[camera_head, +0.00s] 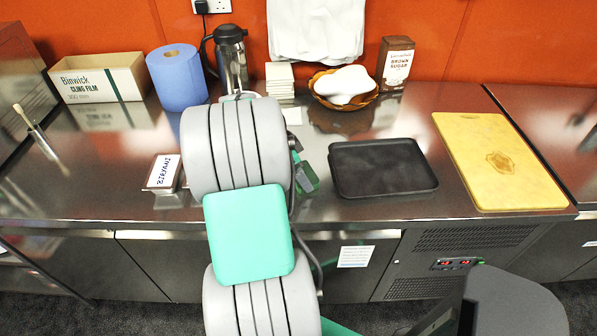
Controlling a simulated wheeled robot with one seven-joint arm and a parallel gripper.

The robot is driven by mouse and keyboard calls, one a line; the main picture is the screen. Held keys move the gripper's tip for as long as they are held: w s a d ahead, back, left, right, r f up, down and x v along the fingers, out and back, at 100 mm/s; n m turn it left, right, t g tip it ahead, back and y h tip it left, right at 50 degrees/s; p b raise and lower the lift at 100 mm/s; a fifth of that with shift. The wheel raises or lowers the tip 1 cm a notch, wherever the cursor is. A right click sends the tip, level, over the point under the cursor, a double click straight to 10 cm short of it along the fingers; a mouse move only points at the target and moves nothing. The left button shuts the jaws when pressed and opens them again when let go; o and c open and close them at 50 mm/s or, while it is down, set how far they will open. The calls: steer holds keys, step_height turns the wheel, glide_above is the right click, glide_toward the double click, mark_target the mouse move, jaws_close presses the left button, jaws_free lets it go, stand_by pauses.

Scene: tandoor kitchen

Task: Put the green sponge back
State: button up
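A small dark green piece (307,178) shows at the right edge of my arm, over the steel counter (400,118). It may be the green sponge, but my arm hides most of it and I cannot tell for sure. My grey arm with its teal panel rises through the middle of the view and covers part of the counter. My gripper is not recognisable; it is hidden behind my arm or out of view, so its hold cannot be seen.
A black tray (383,167) and yellow board (498,160) lie right. Behind are a blue roll (177,78), cling film box (100,79), flask (231,55), bowl with a white cloth-like item (345,87) and sugar bag (396,63).

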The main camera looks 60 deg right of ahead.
steer(key=shift+o, duration=1.1)
steer(key=shift+r, duration=0.3)
steer(key=v, duration=1.2)
steer(key=w+a+n+t, duration=0.2)
steer(key=w+a+n, duration=0.6)
steer(key=a, duration=0.1)
steer(key=a+f+n+t+y, duration=0.2)
steer(key=a+n, duration=1.6)
steer(key=a, duration=1.2)
steer(key=shift+w+a+t+y, duration=0.2)
steer(key=shift+w+t+y, duration=0.2)
steer(key=shift+t+y, duration=0.55)
